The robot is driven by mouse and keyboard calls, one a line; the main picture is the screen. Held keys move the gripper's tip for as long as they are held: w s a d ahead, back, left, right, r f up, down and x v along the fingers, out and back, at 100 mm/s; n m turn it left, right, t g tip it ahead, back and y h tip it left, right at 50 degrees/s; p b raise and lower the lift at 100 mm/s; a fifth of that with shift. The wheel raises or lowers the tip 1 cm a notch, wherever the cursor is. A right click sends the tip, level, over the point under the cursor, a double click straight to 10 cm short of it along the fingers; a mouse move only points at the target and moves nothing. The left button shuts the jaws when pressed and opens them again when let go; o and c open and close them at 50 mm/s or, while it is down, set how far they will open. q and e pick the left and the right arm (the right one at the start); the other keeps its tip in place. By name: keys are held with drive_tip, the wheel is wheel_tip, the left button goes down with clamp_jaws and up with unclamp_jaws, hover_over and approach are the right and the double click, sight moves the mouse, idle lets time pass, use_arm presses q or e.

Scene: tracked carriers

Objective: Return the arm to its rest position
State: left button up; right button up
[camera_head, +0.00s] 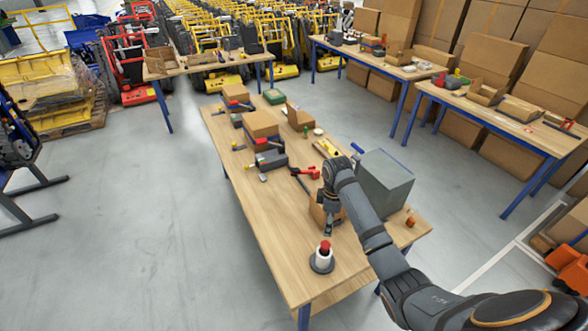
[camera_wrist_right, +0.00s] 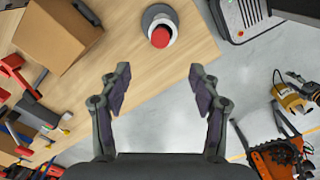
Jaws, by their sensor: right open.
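My right arm (camera_head: 370,230) comes in from the lower right in the head view and reaches over the near end of the long wooden table (camera_head: 262,218). My right gripper (camera_head: 328,230) is above the table top, just behind a white cylinder with a red top on a round grey base (camera_head: 321,260). In the right wrist view my right gripper (camera_wrist_right: 160,78) has its two fingers wide apart with nothing between them. The red-topped cylinder (camera_wrist_right: 160,35) stands beyond the fingertips, apart from them. My left gripper is in neither view.
A large grey box (camera_head: 385,180) stands right beside my forearm. A cardboard box (camera_head: 318,212) is partly hidden behind the gripper. Red clamps (camera_head: 305,172) and more boxes (camera_head: 260,125) lie farther back. The floor left of the table (camera_head: 150,230) is clear.

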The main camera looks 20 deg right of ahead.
drive_tip(key=s+a+f+m+t, duration=0.1)
drive_tip(key=s+a+f+m, duration=0.25)
drive_tip(key=s, duration=0.55)
drive_tip(key=s+a+r+m+t, duration=0.4)
drive_tip(key=s+m, duration=0.3)
drive_tip(key=s, duration=0.4)
wheel_tip(320, 180, down, 33)
drive_tip(key=s+d+g+h+b, duration=0.1)
drive_tip(key=s+d+g+b, duration=0.15)
drive_tip(key=b, duration=0.55)
drive_tip(key=s+f+g+b, duration=0.1)
drive_tip(key=s+f+b, duration=0.4)
drive_tip(key=s+f, duration=1.3)
wheel_tip(320, 180, down, 4)
drive_tip(key=shift+s+d+r, duration=0.15)
drive_tip(key=shift+s+d, duration=0.25)
drive_tip(key=shift+d, duration=0.05)
